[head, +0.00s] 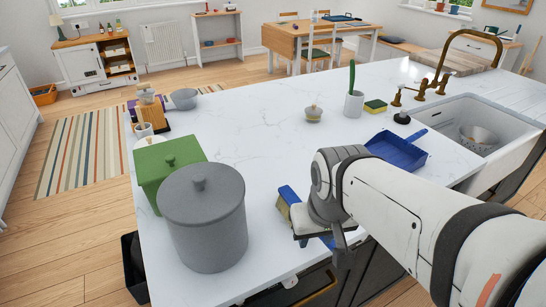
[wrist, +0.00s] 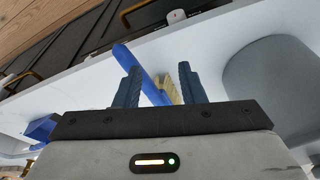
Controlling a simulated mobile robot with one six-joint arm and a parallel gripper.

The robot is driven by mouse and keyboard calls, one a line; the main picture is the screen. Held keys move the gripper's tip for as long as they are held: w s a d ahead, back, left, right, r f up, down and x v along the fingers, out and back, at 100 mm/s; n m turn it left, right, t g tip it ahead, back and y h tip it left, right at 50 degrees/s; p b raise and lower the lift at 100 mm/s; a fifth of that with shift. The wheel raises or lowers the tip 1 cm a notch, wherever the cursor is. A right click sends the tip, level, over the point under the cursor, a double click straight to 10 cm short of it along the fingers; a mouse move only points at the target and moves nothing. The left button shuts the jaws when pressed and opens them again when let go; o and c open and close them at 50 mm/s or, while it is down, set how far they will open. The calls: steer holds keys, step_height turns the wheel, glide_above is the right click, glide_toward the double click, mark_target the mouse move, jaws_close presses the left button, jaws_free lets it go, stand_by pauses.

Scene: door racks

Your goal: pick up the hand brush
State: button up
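The hand brush (head: 287,196) is blue with pale yellow bristles and lies on the white counter near its front edge. My gripper (head: 318,230) is over it and hides its middle; a blue part also shows beyond the gripper. In the wrist view, the brush (wrist: 149,84) runs between the two fingers of my gripper (wrist: 158,72), with its blue handle pointing up and left and its bristles near the right finger. The fingers are apart, one on each side of the brush. I cannot tell whether either finger touches it.
A grey lidded pot (head: 203,220) and a green canister (head: 167,166) stand left of the brush. A blue dustpan (head: 398,150) lies to the right, before the sink (head: 480,125). The counter's middle is clear.

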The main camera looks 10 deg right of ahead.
steer(key=o, duration=0.3)
steer(key=shift+w+r, duration=0.2)
steer(key=shift+w, duration=0.2)
steer(key=shift+o, duration=0.9)
steer(key=shift+n+g, duration=0.6)
steer(key=shift+n, duration=0.2)
steer(key=w+p, duration=0.1)
steer(key=w, duration=0.1)
steer(key=w+p, duration=0.1)
steer(key=w+r+p, duration=0.1)
steer(key=w, duration=0.1)
steer(key=shift+w+d, duration=0.3)
steer(key=shift+d, duration=0.05)
steer(key=shift+n+g, duration=0.7)
steer(key=shift+n, duration=0.2)
steer(key=w, duration=0.2)
steer(key=w+f+p, duration=0.1)
steer(key=w, duration=0.1)
steer(key=w+f+p, duration=0.1)
steer(key=w, duration=0.1)
steer(key=shift+w+a, duration=0.1)
steer(key=shift+w+f, duration=0.3)
steer(key=shift+f, duration=0.3)
steer(key=shift+w+f+p, duration=0.15)
steer(key=shift+f+p, duration=0.2)
steer(key=shift+f, duration=1.4)
steer(key=shift+w+f+p, duration=0.1)
steer(key=shift+f+p, duration=0.25)
steer(key=shift+f, duration=1.4)
